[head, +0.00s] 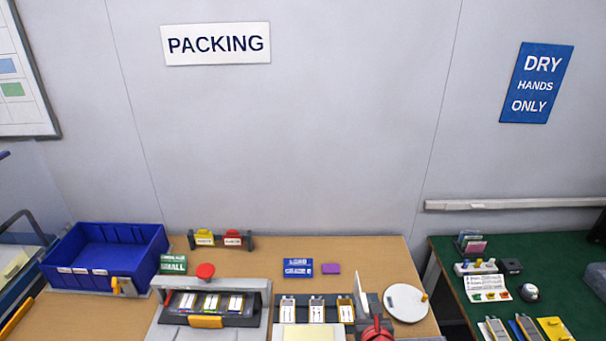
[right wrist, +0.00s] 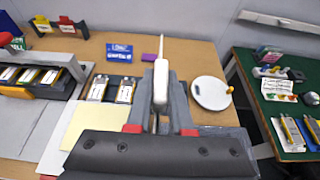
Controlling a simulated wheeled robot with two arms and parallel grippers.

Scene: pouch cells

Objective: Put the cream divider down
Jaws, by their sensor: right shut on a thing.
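The cream divider (head: 361,296) is a thin, pale plate standing on edge, nearly upright, at the right end of the grey slotted holder (head: 331,300). My right gripper (head: 375,327) is shut on the divider; in the right wrist view the divider (right wrist: 160,72) rises between the fingers (right wrist: 160,105). The fingers hide its lower part, so I cannot tell whether it touches the holder or table. My left gripper is not in view.
White-faced pouch cells (head: 288,310) sit in the holder. A round white dish (head: 406,303) stands close on the right. A grey machine with a red knob (head: 205,271) and a blue bin (head: 108,250) are left. Bare table (head: 370,254) lies behind the holder.

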